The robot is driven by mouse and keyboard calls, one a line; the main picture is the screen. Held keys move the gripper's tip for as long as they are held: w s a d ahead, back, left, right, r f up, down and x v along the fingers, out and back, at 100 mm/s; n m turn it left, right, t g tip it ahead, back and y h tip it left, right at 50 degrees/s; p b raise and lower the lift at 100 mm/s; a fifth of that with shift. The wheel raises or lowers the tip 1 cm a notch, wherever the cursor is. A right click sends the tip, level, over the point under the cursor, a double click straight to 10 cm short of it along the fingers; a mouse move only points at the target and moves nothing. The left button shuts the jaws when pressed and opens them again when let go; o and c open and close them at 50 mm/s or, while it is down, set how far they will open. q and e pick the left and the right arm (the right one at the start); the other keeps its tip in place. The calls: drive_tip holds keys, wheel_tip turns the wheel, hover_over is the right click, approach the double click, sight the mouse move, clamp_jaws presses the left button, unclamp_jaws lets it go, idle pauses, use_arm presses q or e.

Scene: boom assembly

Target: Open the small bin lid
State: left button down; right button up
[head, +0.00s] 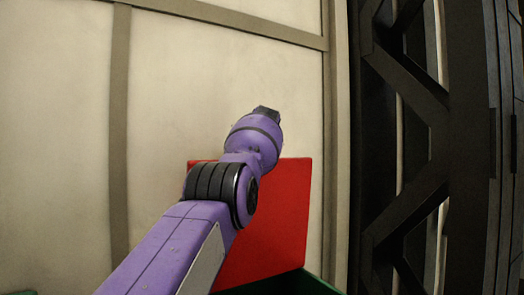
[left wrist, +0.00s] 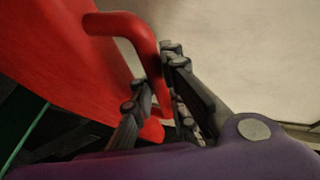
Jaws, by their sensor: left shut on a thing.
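The red bin lid (head: 283,205) stands raised at a steep angle above the green bin (head: 285,284), whose edge shows at the bottom of the head view. In the left wrist view the lid (left wrist: 60,50) fills the left side, with its red bar handle (left wrist: 136,29) sticking out from it. My left gripper (left wrist: 158,92) is shut on the handle, with a black finger on each side of the bar. In the head view my purple left arm covers part of the lid, and the fingers and handle are hidden. My right gripper is out of view.
A pale panelled wall (head: 60,130) with grey-brown strips stands behind the lid. A dark metal truss (head: 405,90) stands upright to the right.

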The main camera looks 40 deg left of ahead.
use_arm(q)
drive_tip(key=shift+d, duration=0.1)
drive_tip(key=c, duration=1.8)
unclamp_jaws()
drive_tip(key=shift+w, duration=0.1)
drive_tip(key=shift+r, duration=0.1)
drive_tip(key=shift+s+d+r, duration=0.1)
drive_tip(key=shift+s, duration=0.1)
